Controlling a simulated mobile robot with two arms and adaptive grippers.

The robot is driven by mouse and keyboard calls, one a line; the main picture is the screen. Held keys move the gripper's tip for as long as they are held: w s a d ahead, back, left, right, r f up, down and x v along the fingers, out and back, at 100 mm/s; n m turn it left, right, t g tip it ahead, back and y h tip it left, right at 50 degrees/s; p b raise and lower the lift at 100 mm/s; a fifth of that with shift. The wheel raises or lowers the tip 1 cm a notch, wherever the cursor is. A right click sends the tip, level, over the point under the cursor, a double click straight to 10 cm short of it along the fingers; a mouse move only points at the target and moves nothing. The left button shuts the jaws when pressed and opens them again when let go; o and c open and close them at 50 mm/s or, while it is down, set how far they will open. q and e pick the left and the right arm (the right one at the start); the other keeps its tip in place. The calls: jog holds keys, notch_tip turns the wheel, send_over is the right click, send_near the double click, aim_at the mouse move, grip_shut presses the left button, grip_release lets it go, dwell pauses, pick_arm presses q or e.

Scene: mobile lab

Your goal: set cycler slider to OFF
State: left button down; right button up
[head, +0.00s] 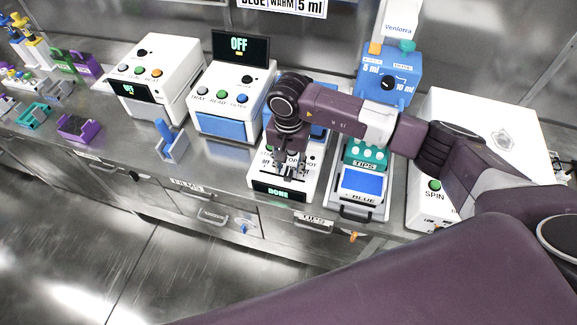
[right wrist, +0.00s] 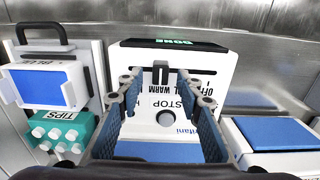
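The white cycler (head: 262,172) stands on the bench with a lit green DONE display (head: 272,191). In the right wrist view the cycler (right wrist: 140,60) shows its dark slider (right wrist: 160,72) in a horizontal slot, with a grey round STOP button (right wrist: 166,119) beside it. Lettering with OFF and WARM is partly covered by a finger, so I cannot tell which mark the slider is at. My right gripper (head: 289,170) is over the cycler's front panel. In the wrist view its fingers (right wrist: 156,88) are open, with the slider between them and gaps on both sides. My left gripper is out of view.
A white machine with an OFF screen (head: 240,46) stands left of the cycler. A blue-lidded BLUE box (head: 362,183) and teal TIPS rack (head: 366,152) stand right. A white SPIN machine (head: 470,110) is further right. A small blue holder (head: 171,145) sits on the bench at left.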

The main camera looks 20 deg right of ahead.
jog(key=shift+f, duration=0.85)
grip_shut()
jog(key=shift+a, duration=0.1)
